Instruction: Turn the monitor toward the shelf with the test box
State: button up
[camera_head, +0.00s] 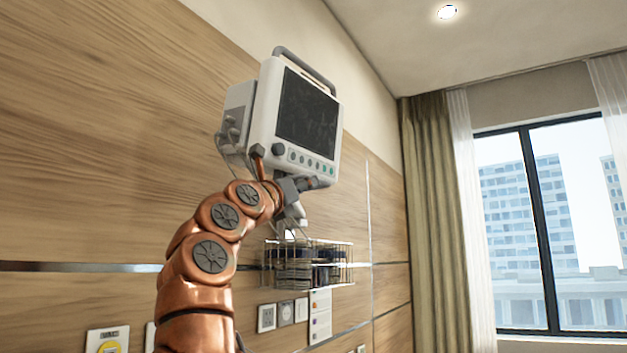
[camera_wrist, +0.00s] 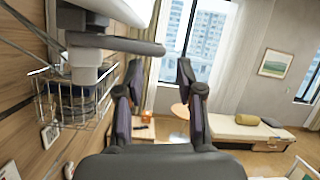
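The monitor (camera_head: 295,115), a white box with a dark screen, buttons and a top handle, is mounted high by the wood wall. Its screen faces right of the camera. My gripper (camera_head: 303,184) is just below its lower front edge; contact cannot be told. In the wrist view, my gripper (camera_wrist: 159,74) has its two dark fingers spread with nothing between them. A grey bar (camera_wrist: 120,45) under the monitor's pale underside (camera_wrist: 125,10) runs above and left of the fingers. I cannot clearly make out a shelf with a test box.
A wire basket (camera_head: 340,250) with dark items hangs on the wall below the monitor; it also shows in the wrist view (camera_wrist: 75,112). Sockets (camera_head: 267,318) are lower down. A curtain (camera_head: 440,200) and window stand right. A low table and a bed (camera_wrist: 240,133) lie beyond the fingers.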

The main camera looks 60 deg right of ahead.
jog(key=p+x, duration=0.1)
jog(key=x, duration=0.1)
jog(key=p+x, duration=0.2)
jog(key=shift+d+r, duration=0.2)
jog(key=shift+r, duration=0.2)
jog(key=shift+f+p+x, duration=0.2)
jog(key=shift+p+x, duration=0.45)
jog(key=shift+x, duration=0.35)
grip_shut()
